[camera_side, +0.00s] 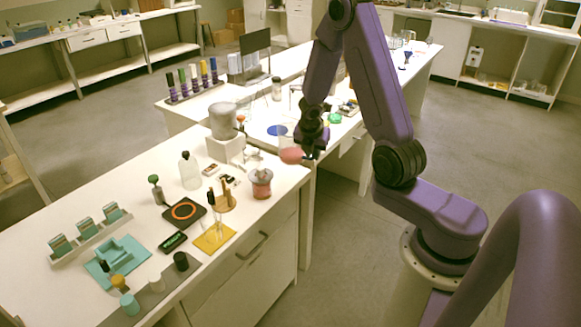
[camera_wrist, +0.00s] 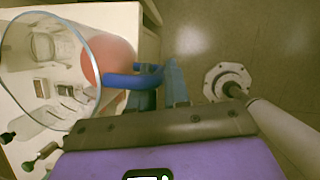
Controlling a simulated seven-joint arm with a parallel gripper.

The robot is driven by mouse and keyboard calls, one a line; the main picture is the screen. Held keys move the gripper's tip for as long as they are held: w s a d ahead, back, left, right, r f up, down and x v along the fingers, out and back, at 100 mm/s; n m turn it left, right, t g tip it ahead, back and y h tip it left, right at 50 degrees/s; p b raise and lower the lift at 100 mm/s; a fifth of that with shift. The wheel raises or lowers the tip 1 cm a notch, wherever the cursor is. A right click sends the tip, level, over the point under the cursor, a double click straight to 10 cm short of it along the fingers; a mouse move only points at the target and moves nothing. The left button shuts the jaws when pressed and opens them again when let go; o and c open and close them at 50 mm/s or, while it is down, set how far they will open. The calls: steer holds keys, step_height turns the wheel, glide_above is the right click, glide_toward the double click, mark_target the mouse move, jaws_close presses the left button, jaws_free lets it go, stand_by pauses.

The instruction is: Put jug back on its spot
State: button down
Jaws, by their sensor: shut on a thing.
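A clear jug (camera_side: 290,154) with pink liquid is held in the air off the near end of the far bench. My gripper (camera_side: 311,150) is shut on its right side, apparently at the handle. In the wrist view the jug's wide glass rim (camera_wrist: 92,50) fills the left, with the pink liquid (camera_wrist: 110,60) inside. A flat blue round spot (camera_side: 277,130) lies on the bench top behind the jug. A green round thing (camera_side: 334,118) is to its right.
The near bench (camera_side: 45,285) holds a pink-filled jar (camera_side: 261,183), a white bottle (camera_side: 189,170), a grey-topped device (camera_side: 223,120) and a black plate with an orange ring (camera_side: 184,211). A vial rack (camera_side: 195,88) and a dark screen (camera_side: 255,50) stand behind. Open floor lies right.

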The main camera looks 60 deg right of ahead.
steer(key=w+d+f, duration=0.1)
steer(key=w, duration=0.1)
steer(key=w+d+f, duration=0.1)
steer(key=w+f, duration=0.1)
steer(key=w, duration=0.1)
steer(key=shift+w+d, duration=0.3)
steer(key=shift+d, duration=0.1)
steer(key=w+f, duration=0.1)
steer(key=w+d+f, duration=0.1)
steer(key=w+f, duration=0.1)
steer(key=f, duration=0.1)
steer(key=shift+d+f, duration=0.1)
steer(key=shift+d, duration=0.15)
steer(key=shift+w+d+f, duration=0.25)
steer(key=shift+w+f, duration=0.2)
steer(key=shift+f, duration=1.7)
steer(key=shift+f, duration=0.1)
steer(key=c, duration=1.1)
jaws_free()
